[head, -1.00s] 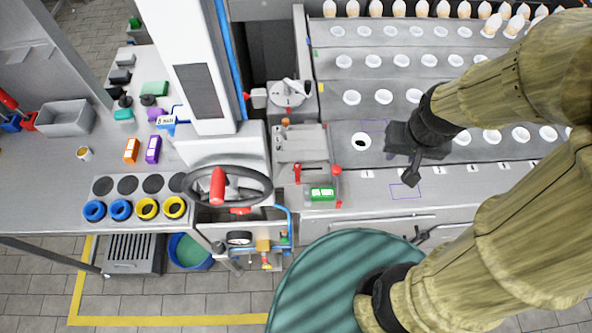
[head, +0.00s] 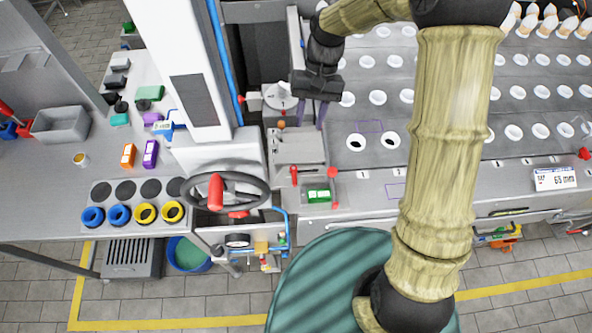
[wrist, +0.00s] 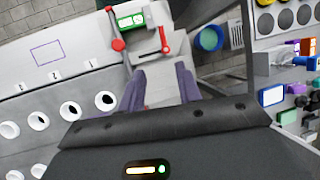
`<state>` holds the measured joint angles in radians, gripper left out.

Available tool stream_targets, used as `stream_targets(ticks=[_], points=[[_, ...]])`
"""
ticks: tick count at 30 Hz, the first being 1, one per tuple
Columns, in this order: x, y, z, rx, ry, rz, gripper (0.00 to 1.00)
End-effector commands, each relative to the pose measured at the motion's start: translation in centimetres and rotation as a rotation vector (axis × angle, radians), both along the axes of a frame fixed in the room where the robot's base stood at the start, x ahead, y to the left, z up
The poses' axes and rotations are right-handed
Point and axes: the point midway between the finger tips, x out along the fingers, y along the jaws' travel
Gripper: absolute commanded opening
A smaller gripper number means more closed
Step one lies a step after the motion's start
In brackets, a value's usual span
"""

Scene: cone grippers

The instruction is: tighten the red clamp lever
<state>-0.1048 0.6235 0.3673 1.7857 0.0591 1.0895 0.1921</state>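A red lever (head: 294,175) with a rounded end stands at the left of the small grey fixture, beside the green display (head: 318,195). It also shows in the wrist view, where the red lever (wrist: 164,42) stands beyond my fingers, right of the display (wrist: 131,20). A red ball knob (head: 333,172) is at the fixture's right side; either red part could be the clamp lever. My gripper (head: 312,122) is open and empty, with its purple-grey fingers (wrist: 160,75) pointing toward the fixture. It is above and apart from the red lever, which is not between the fingers.
A black handwheel with a red grip (head: 217,190) is left of the fixture. A round valve-like part (head: 280,97) is close to my gripper's left. The grey panel with white-rimmed holes (head: 380,97) lies at right. A white sign (head: 555,179) stands far right.

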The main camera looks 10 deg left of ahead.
Motion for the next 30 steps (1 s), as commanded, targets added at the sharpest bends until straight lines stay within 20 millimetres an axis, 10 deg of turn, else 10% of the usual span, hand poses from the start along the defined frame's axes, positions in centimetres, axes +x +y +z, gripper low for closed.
stream_targets(ticks=[16, 30], points=[[-0.3, 0.7, -0.7, 0.004, 0.021, 0.006, 0.34], [-3.5, 1.4, -7.4, 0.003, 0.024, 0.008, 0.34]])
